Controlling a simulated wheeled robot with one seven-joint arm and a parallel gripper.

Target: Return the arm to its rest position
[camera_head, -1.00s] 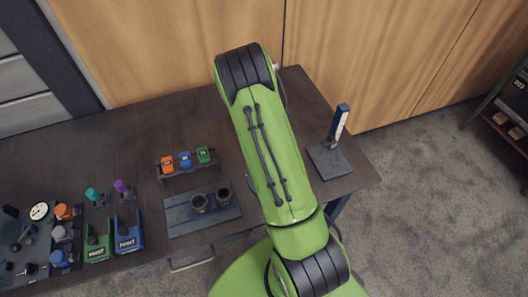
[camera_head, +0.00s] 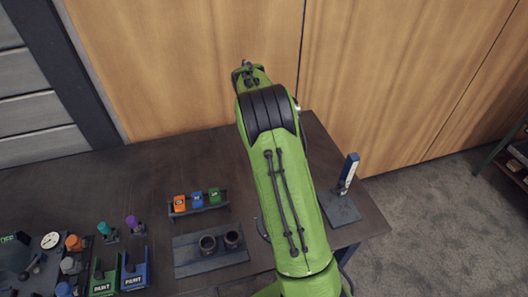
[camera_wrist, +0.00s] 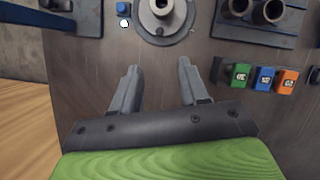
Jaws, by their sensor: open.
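My gripper (camera_wrist: 158,66) shows in the wrist view with its two grey fingers apart and nothing between them. It is over the dark table (camera_wrist: 90,85). A round grey flanged pipe (camera_wrist: 185,30) with an open top stands on the table beyond the fingertips, apart from them. In the head view my green arm rises from the lower right, over the table; the gripper and most of the flanged pipe are hidden behind it.
A dark plate with two short cups (camera_head: 209,243) and a rack of orange, blue and green blocks (camera_head: 197,200) are left of my arm. A stand with a blue-topped post (camera_head: 348,170) is at right. Paint holders (camera_head: 134,272) are lower left. Wooden panels (camera_head: 190,60) stand behind the table.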

